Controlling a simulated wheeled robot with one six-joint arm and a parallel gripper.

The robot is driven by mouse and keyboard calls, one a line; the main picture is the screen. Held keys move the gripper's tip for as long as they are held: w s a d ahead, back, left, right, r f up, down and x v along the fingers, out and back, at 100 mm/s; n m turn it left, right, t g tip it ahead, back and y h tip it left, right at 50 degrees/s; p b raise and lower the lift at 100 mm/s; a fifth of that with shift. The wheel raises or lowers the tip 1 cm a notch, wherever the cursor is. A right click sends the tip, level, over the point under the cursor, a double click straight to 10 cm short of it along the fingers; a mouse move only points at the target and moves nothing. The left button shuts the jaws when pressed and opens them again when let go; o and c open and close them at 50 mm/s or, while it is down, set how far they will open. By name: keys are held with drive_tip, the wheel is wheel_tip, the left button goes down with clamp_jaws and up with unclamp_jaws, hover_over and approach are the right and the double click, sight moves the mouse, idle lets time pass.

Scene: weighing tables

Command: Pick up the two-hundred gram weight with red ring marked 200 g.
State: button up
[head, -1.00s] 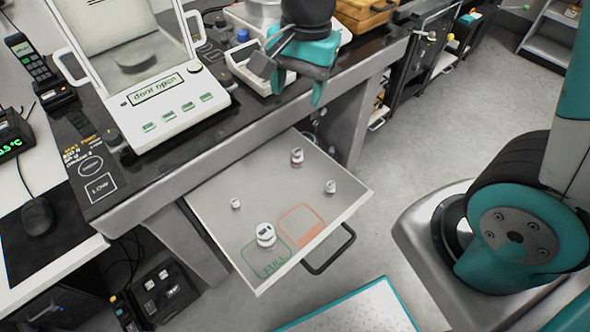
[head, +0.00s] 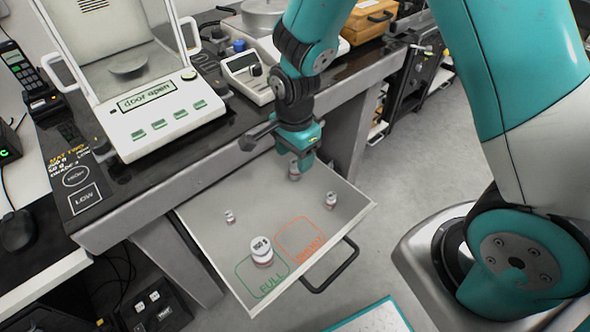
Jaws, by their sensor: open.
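A small weight (head: 331,200) stands to the right and a smaller one (head: 229,216) to the left. The largest weight (head: 261,252) stands at the front, by the green FULL square.
The drawer has a dark front handle (head: 335,268) and a red-outlined square (head: 300,238). A balance (head: 165,110) reading "door open" stands on the dark bench at left. A small instrument (head: 247,75) and wooden box (head: 368,20) stand behind my arm.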

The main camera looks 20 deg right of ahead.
sight(295, 161)
wheel_tip(295, 161, down, 5)
drive_tip(key=shift+w+d+f, duration=0.1)
clamp_jaws()
idle(0.3)
